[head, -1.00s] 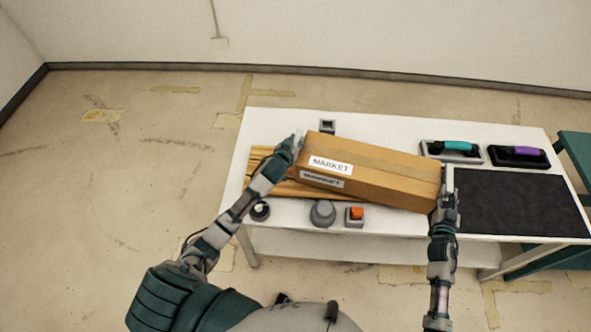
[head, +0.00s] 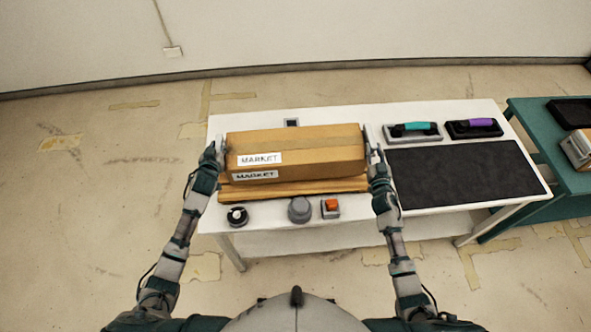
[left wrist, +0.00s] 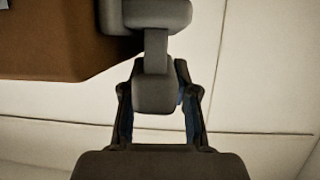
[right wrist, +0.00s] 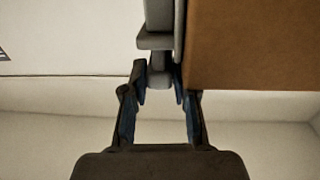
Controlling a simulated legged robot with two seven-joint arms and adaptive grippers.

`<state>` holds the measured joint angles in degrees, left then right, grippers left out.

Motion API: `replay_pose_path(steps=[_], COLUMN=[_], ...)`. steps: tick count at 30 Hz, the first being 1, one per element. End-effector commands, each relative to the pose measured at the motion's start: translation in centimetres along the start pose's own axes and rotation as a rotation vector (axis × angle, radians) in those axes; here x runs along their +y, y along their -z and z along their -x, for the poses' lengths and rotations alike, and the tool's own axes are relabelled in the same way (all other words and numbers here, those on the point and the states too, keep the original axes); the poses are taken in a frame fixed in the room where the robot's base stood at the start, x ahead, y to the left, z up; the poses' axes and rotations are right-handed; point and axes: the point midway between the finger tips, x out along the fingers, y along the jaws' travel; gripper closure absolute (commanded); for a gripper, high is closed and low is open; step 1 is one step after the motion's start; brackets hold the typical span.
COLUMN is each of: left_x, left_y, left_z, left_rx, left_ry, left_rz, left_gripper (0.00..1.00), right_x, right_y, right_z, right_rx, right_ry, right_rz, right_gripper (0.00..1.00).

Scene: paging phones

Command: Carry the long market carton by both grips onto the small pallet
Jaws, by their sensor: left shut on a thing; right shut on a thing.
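The long brown market carton (head: 300,146) with its white labels is over the wooden pallet (head: 300,187) at the left of the white table, lined up with it. I cannot tell whether it touches the pallet. My left gripper (head: 213,152) is shut on the grey grip at the carton's left end; that grip (left wrist: 155,85) also shows in the left wrist view. My right gripper (head: 374,155) is shut on the grip at the right end, and that grip (right wrist: 158,72) shows in the right wrist view. The carton hides most of the pallet's top.
A black mat (head: 465,174) lies on the white table (head: 330,230) to the right. Behind it are a teal-handled phone (head: 412,130) and a purple-handled phone (head: 472,127).

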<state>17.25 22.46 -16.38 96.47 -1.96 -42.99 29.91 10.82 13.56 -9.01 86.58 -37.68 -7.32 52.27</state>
Motion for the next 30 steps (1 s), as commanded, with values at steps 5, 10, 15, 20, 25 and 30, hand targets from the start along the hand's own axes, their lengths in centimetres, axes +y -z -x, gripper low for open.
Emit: replay_pose_path(steps=[5, 10, 15, 20, 25, 30], left_x=[0.7, 0.7, 0.7, 0.7, 0.7, 0.7], left_y=[-0.1, -0.8, -1.8, -2.8, -3.9, -5.0], left_z=[0.1, -0.2, -0.6, -1.0, -1.4, -1.8], left_rx=[0.005, 0.005, 0.004, 0.003, 0.002, -0.004], left_ry=[-0.016, -0.016, -0.016, -0.016, -0.016, -0.015], left_rz=[-0.001, -0.001, -0.001, -0.001, -0.001, -0.001], left_gripper=[1.0, 1.0, 1.0, 1.0, 1.0, 0.69], right_x=[-0.7, -0.7, -0.7, -0.7, -0.7, -0.7], right_y=[0.1, -0.6, -1.6, -2.8, -3.9, -5.1], right_z=[-0.1, -0.1, -0.1, 0.0, 0.0, 0.1], right_rx=[0.009, 0.008, 0.008, 0.007, 0.006, 0.001], right_ry=[0.012, 0.012, 0.012, 0.012, 0.012, 0.012], right_rz=[-0.004, -0.004, -0.004, -0.004, -0.004, -0.004], right_gripper=[1.0, 1.0, 1.0, 1.0, 1.0, 0.7])
